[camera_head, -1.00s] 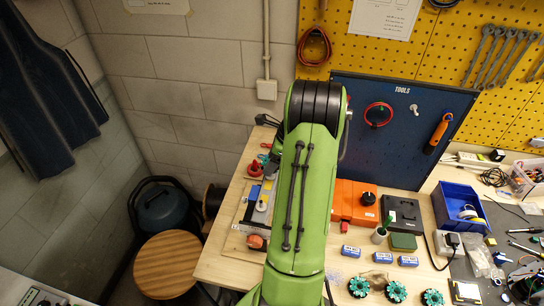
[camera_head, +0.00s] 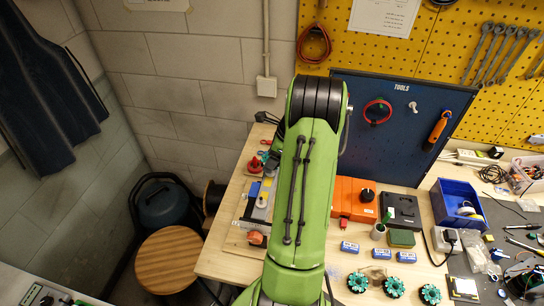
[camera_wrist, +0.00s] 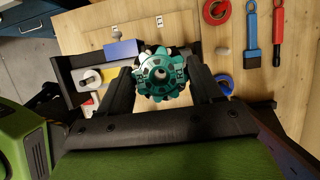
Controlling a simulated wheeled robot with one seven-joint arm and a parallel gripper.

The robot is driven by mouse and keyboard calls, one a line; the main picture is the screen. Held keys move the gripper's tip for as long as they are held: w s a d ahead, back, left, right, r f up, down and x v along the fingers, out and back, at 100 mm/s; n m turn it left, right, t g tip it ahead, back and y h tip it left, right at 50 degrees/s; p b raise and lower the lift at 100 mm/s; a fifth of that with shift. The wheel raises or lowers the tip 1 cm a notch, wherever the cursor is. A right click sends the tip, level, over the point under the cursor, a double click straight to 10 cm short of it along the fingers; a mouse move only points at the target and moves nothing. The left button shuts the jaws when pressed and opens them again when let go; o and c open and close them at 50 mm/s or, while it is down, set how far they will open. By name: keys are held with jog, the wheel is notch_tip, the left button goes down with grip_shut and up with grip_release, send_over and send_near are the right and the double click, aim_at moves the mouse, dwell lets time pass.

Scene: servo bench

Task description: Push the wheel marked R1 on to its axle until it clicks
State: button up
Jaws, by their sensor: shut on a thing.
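In the wrist view my gripper (camera_wrist: 162,82) is shut on a teal wheel (camera_wrist: 150,88) with a dark hub. The wheel is held between two black fingers, its face toward the camera. Small marks show on it, but I cannot read them for sure. The axle does not show, and I cannot tell whether the wheel touches anything. In the head view my green arm hides the gripper and held wheel. Part of the unit (camera_head: 263,200) shows left of the arm.
Several teal wheels (camera_head: 394,287) lie at the bench front, near small blue-and-white boxes (camera_head: 380,253). An orange box (camera_head: 352,197) and a blue bin (camera_head: 457,203) stand right of the arm. Red tape (camera_wrist: 216,11) and blue (camera_wrist: 251,35) and red (camera_wrist: 277,35) tools lie beyond the gripper.

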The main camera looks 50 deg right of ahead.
jog(key=shift+f+b, duration=0.5)
jog(key=shift+f, duration=0.5)
jog(key=shift+f+b, duration=0.35)
jog(key=shift+f, duration=0.45)
jog(key=shift+f, duration=0.4)
dwell(0.5)
jog(key=o, duration=1.3)
jog(key=shift+c, duration=0.2)
jog(key=shift+c, duration=0.4)
